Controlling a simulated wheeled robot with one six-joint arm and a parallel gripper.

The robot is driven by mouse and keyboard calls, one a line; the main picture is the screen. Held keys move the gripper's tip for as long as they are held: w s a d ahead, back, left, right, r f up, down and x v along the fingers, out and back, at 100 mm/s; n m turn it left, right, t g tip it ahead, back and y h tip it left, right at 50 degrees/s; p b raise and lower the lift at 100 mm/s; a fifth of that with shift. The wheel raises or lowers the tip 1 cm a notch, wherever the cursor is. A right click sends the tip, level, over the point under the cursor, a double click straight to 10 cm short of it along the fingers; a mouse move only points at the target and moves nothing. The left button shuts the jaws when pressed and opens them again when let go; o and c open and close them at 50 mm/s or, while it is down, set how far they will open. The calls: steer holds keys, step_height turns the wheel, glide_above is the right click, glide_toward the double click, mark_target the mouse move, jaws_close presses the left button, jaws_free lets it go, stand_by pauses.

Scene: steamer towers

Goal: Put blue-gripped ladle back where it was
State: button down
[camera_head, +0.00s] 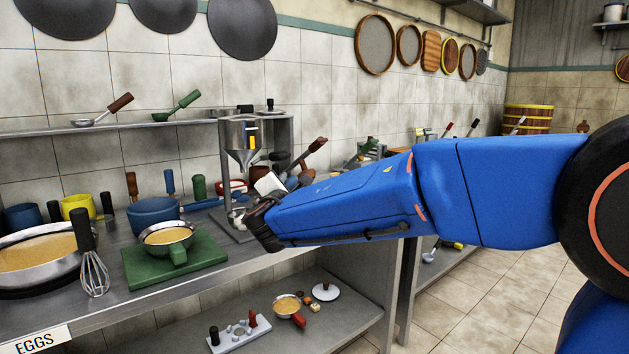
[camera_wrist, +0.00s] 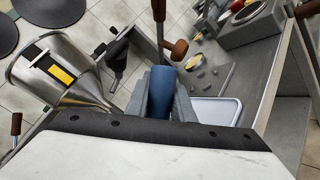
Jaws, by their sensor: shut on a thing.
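My gripper (camera_head: 262,224) is at the work surface beside the metal funnel stand in the head view. In the wrist view my gripper (camera_wrist: 162,104) has its two grey fingers closed on a blue handle (camera_wrist: 160,90), which I take as the blue-gripped ladle's. The ladle's bowl end is not clear in either view.
The funnel (camera_head: 242,138) stands close to my gripper; the funnel (camera_wrist: 58,74) is at left in the wrist view. A green board (camera_head: 135,270) bears a pan of batter (camera_head: 168,236). A whisk (camera_head: 95,275) is nearby. A wall shelf (camera_head: 50,133) holds two ladles, red- and green-gripped.

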steer(key=shift+d, duration=0.2)
steer(key=shift+f, duration=0.1)
steer(key=shift+f, duration=0.1)
steer(key=shift+f, duration=3.4)
steer(key=c, duration=1.5)
jaws_free()
steer(key=shift+o, duration=0.2)
steer(key=s+a, duration=0.1)
steer(key=s, duration=1.6)
steer(key=shift+s+a, duration=0.15)
steer(key=shift+a, duration=0.1)
